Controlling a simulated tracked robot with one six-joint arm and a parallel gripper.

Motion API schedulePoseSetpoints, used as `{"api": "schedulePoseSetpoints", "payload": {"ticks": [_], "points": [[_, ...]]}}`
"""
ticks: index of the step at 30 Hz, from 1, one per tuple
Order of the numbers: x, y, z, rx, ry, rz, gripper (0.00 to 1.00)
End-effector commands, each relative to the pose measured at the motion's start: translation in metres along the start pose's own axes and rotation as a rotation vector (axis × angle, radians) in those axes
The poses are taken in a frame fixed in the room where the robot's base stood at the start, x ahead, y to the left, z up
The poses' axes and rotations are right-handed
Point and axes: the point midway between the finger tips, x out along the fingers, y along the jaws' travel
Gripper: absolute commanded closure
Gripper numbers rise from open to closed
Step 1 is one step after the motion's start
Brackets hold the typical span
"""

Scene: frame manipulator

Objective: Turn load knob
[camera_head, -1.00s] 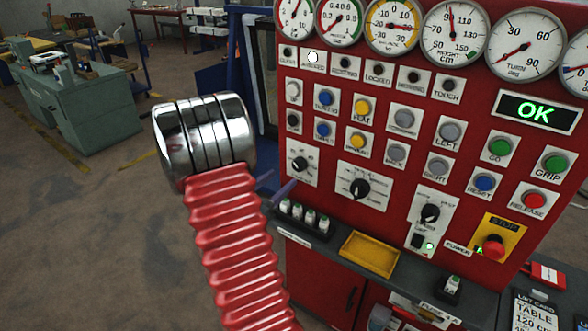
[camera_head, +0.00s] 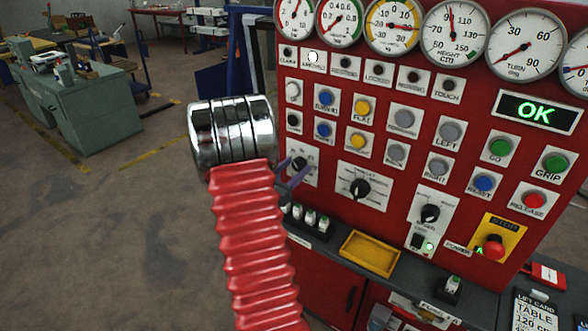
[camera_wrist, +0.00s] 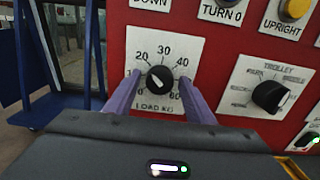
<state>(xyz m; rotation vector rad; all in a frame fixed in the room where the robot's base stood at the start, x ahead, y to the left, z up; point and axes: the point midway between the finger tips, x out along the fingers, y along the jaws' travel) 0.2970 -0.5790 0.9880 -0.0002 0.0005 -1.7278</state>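The load knob (camera_wrist: 160,79) is a small black round knob on a white plate marked "LOAD KG" in the wrist view. Its dial has numbers around it, with 20, 30 and 40 plain to read. The left finger partly covers the 10. In the head view the load knob (camera_head: 299,163) sits at the left edge of the red panel. My gripper (camera_wrist: 160,97) is open, with one purple finger to each side of the knob and a gap on both sides. In the head view my gripper (camera_head: 291,181) is partly hidden behind my arm.
The trolley knob (camera_wrist: 271,96) is close to the right of the load plate. Buttons (camera_head: 325,97) and gauges (camera_head: 452,33) fill the panel above. Open floor lies left.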

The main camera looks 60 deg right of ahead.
Motion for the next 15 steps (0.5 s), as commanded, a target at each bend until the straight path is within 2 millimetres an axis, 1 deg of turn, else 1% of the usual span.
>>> {"api": "schedulePoseSetpoints", "payload": {"ticks": [1,2,15], "points": [[-0.0001,0.0,0.0001,0.0,0.0,0.0,0.55],[-0.0001,0.0,0.0001,0.0,0.0,0.0,0.57],[-0.0001,-0.0002,0.0001,0.0,0.0,0.0,0.88]]}}
